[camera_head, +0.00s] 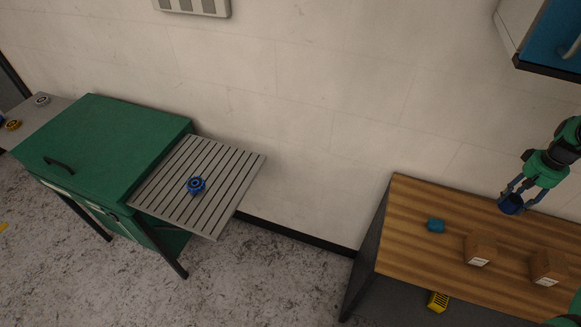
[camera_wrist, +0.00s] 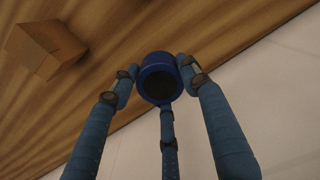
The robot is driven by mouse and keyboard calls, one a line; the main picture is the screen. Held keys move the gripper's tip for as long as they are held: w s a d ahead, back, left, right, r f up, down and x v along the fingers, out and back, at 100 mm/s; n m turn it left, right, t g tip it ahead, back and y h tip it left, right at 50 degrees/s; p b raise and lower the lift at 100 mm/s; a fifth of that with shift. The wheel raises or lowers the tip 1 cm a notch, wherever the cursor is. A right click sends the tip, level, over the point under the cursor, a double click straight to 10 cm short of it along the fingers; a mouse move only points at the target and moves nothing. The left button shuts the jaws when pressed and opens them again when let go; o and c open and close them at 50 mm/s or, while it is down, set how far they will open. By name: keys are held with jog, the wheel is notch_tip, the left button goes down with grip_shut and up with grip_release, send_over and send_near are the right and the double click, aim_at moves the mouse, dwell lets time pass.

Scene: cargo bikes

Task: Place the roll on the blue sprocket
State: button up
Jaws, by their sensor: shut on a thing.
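My gripper (camera_head: 510,196) is at the right, over the back edge of the wooden table. Its fingers are closed around a dark blue, round, hollow piece (camera_wrist: 160,78), which looks like the roll. In the wrist view its dark opening faces the camera, and three fingers surround it. In the head view the held roll (camera_head: 511,204) shows at the fingertips, seemingly above the tabletop. The blue sprocket (camera_head: 196,185) lies on the grey slatted side shelf of the green cabinet at the left, far from my gripper. Nothing is seen on top of it.
The wooden table (camera_head: 410,196) holds a small teal-blue piece (camera_head: 436,225) and two brown boxes (camera_head: 480,248). The slatted shelf (camera_head: 225,206) is otherwise clear. Open floor lies between the green cabinet (camera_head: 105,135) and table. A wall cabinet (camera_head: 555,35) hangs upper right.

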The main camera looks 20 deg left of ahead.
jog(key=a+n, duration=0.8)
jog(key=a, duration=4.7)
jog(key=s+a+f+n+p, duration=0.1)
jog(key=s+a+p, duration=0.3)
jog(key=a, duration=0.7)
jog(key=s+a+f+p, duration=0.1)
jog(key=s+a+p, duration=0.1)
jog(key=s+a, duration=0.7)
jog(key=s+a+f+n+p, duration=0.1)
jog(key=s+a+p, duration=0.5)
jog(key=s+a, duration=1.1)
jog(key=a+f, duration=0.1)
jog(key=a, duration=0.1)
jog(key=shift+s+a+n, duration=0.2)
jog(key=shift+a+n, duration=0.15)
jog(key=shift+n, duration=0.05)
jog(key=shift+a+f+p, duration=0.1)
jog(key=shift+p, duration=0.2)
jog(key=shift+w+a+f+p, duration=0.3)
jog(key=shift+w+a, duration=1.15)
jog(key=shift+a, duration=0.8)
jog(key=shift+w+a+f+p, duration=0.25)
jog(key=shift+w+a, duration=1.15)
jog(key=shift+a, duration=0.8)
jog(key=shift+w+a+f+p, duration=0.2)
jog(key=shift+w+a+p, duration=0.15)
jog(key=shift+w+a, duration=1.5)
